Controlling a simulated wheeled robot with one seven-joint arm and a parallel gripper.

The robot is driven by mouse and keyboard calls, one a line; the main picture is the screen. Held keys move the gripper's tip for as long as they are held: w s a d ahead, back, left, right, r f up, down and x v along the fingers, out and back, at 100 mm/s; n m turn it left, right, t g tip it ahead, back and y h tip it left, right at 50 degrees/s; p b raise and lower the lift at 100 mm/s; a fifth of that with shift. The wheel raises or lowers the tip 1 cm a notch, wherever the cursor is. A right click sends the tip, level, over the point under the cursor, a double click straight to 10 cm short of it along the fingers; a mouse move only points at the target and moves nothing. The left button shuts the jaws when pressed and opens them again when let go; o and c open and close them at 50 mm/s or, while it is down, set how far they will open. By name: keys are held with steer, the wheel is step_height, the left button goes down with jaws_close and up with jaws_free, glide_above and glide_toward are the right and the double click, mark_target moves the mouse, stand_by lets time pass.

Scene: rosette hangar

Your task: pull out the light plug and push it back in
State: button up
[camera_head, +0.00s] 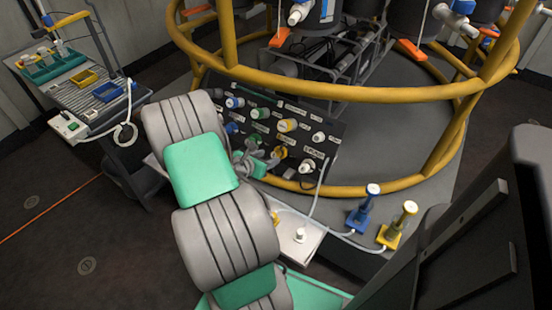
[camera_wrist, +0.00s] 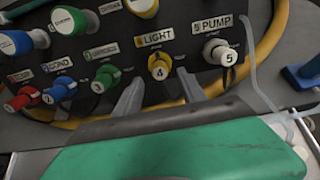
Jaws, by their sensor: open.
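The light plug (camera_wrist: 159,69) is yellow, marked 4, and sits in the black panel (camera_wrist: 180,14) under the LIGHT label in the wrist view. In the head view the yellow plug (camera_head: 281,152) shows low on the panel, just beyond my gripper. My gripper (camera_wrist: 160,77) is open, with one grey finger on each side of the light plug and slightly below it in the picture. Whether the fingers touch the plug I cannot tell. In the head view my gripper (camera_head: 258,162) is at the panel, partly hidden by my arm.
The white pump plug (camera_wrist: 223,53), marked 5, is close on the right, with a pale cable beyond it. Green (camera_wrist: 105,79), blue (camera_wrist: 60,90) and red (camera_wrist: 21,98) plugs line the left. A yellow ring rail (camera_head: 345,93) surrounds the panel; blue and yellow stands (camera_head: 363,210) are at right.

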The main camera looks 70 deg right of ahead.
mark_target(274, 155)
steer(key=b+x, duration=0.1)
steer(key=x, duration=0.5)
steer(key=shift+r+p, duration=0.1)
steer(key=shift+p, duration=0.2)
stand_by(1.1)
jaws_close()
stand_by(0.6)
stand_by(0.3)
steer(key=shift+a, duration=0.1)
stand_by(0.6)
steer(key=shift+w+a+r+p, duration=0.1)
steer(key=shift+a+r+p, duration=0.2)
steer(key=shift+p, duration=0.1)
steer(key=shift+p+v, duration=1.9)
steer(key=shift+v, duration=0.6)
